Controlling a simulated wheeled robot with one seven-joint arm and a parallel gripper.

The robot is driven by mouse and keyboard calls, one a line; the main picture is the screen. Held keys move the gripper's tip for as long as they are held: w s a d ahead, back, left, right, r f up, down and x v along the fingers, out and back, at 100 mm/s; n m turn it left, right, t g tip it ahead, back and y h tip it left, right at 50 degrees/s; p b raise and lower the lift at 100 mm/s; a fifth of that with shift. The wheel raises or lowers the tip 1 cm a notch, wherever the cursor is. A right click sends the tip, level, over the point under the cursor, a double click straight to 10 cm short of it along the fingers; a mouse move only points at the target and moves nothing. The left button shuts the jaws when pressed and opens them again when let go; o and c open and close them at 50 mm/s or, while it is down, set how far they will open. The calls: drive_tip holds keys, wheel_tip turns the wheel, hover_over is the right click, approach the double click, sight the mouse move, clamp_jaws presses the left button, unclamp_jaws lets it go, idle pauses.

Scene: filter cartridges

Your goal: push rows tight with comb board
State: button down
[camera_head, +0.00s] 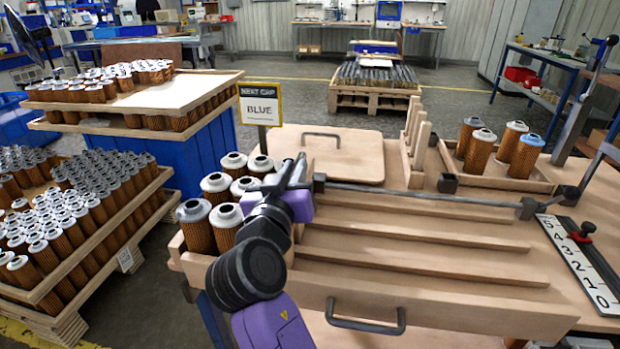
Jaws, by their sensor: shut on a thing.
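A wooden board with upright teeth, the comb board (418,140), stands at the far side of the bench, right of a flat handled lid. Parallel wooden rails (420,237) run across the bench; the channels between them look empty. Several filter cartridges (197,228) with brown pleated sides and pale caps stand upright in a group at the bench's left end. My gripper (262,190) is low at the right side of this group.
A metal bar (425,195) with black end blocks crosses the bench beyond the rails. A tray (492,176) at the back right holds several cartridges, one blue. A BLUE sign (261,104) stands behind the group. Full cartridge pallets (75,290) fill the left.

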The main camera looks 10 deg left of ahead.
drive_tip(key=shift+a, duration=0.15)
drive_tip(key=c, duration=1.5)
unclamp_jaws()
drive_tip(key=shift+o, duration=0.2)
drive_tip(key=s+p, duration=0.1)
drive_tip(key=s, duration=0.6)
drive_tip(key=shift+s, duration=0.4)
